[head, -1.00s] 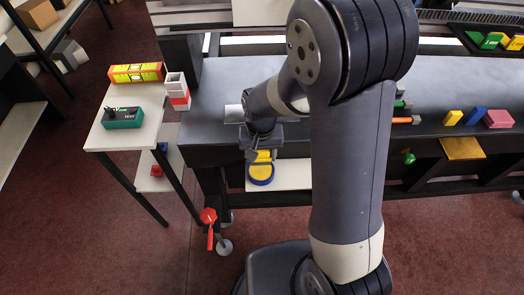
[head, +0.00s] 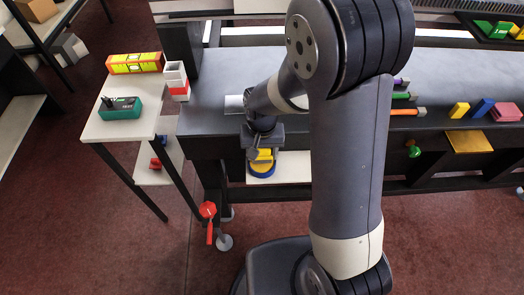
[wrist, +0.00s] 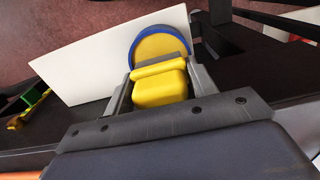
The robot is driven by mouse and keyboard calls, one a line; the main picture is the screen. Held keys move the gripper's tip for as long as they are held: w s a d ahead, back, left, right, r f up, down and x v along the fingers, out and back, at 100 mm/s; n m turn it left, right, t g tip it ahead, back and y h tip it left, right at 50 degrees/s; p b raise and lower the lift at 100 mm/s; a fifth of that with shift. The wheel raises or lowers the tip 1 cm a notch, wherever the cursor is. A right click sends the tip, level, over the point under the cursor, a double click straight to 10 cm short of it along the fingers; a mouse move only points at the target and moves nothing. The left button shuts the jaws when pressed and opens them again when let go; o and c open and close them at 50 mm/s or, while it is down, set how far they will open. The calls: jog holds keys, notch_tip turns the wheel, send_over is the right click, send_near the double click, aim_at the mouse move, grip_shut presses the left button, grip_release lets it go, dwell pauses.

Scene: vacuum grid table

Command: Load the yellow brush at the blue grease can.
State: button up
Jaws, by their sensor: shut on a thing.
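My gripper (wrist: 160,94) is shut on the yellow brush (wrist: 160,88), whose yellow body shows between the two fingers. In the head view the brush (head: 264,155) shows just below the gripper (head: 263,146). The blue grease can (wrist: 186,40) has a blue rim around a yellow face and lies just beyond the brush in the wrist view. In the head view the can (head: 262,172) is right below the brush, partly hidden by it. I cannot tell whether brush and can touch. The brush's working end is hidden.
A white board (wrist: 90,62) lies behind the can, below the dark table (head: 220,98). A red clamp (head: 208,211) hangs by the table leg. A small side table (head: 98,128) with a teal box (head: 119,108) stands left. Coloured blocks (head: 482,108) lie on the right.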

jog(key=shift+f+b, duration=0.45)
jog(key=shift+f, duration=0.15)
dwell(1.3)
jog(key=shift+r, duration=0.1)
jog(key=shift+r+p, duration=2.75)
jog(key=shift+r, duration=0.75)
